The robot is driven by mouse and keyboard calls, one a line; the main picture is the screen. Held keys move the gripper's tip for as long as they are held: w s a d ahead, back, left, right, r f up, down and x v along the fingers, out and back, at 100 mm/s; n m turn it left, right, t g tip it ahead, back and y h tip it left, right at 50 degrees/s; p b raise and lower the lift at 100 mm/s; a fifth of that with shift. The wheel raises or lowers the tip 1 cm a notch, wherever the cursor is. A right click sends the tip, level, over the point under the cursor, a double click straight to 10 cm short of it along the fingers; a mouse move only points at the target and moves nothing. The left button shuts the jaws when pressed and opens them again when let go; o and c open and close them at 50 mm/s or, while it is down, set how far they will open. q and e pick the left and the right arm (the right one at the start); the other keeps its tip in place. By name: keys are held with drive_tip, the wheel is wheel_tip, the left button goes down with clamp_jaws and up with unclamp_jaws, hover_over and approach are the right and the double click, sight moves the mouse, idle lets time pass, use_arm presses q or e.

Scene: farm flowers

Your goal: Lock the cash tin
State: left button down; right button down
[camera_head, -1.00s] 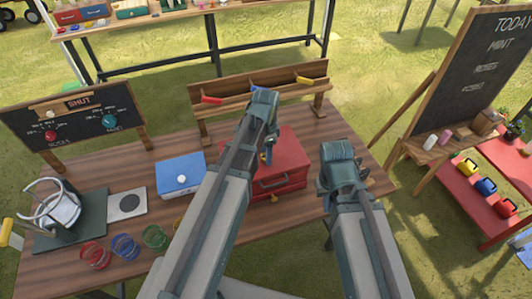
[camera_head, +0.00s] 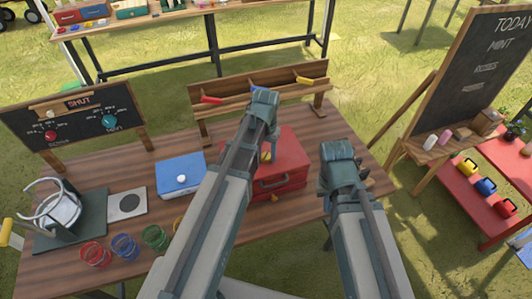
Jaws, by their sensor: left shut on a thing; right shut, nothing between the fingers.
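The red cash tin (camera_head: 292,150) sits closed on the wooden table, with a dark handle and a small brass-coloured piece (camera_head: 275,197) on its front. My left gripper (camera_head: 264,150) reaches over the tin's left part, pointing down. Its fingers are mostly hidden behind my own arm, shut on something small. A small yellow piece (camera_head: 266,156) shows beside the wrist against the lid; I cannot tell whether it is the held thing. My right gripper (camera_head: 350,180) is shut and empty, right of the tin, apart from it.
A blue box (camera_head: 181,174) with a white knob stands left of the tin. A wooden rack (camera_head: 285,80) with coloured pieces stands behind it. Wire rings (camera_head: 125,247), a chair-like white object (camera_head: 57,203) and a "SHUT" chalkboard (camera_head: 75,118) are at left.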

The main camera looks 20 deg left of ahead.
sight(266, 156)
use_arm(q)
drive_tip(key=n, duration=0.4)
drive_tip(key=shift+n, duration=2.1)
drive_tip(key=shift+c, duration=1.6)
unclamp_jaws()
drive_tip(key=shift+r, duration=0.1)
wheel_tip(266, 156, up, 14)
drive_tip(key=p, duration=1.3)
drive_tip(key=shift+f+p, duration=0.2)
drive_tip(key=shift+p, duration=0.2)
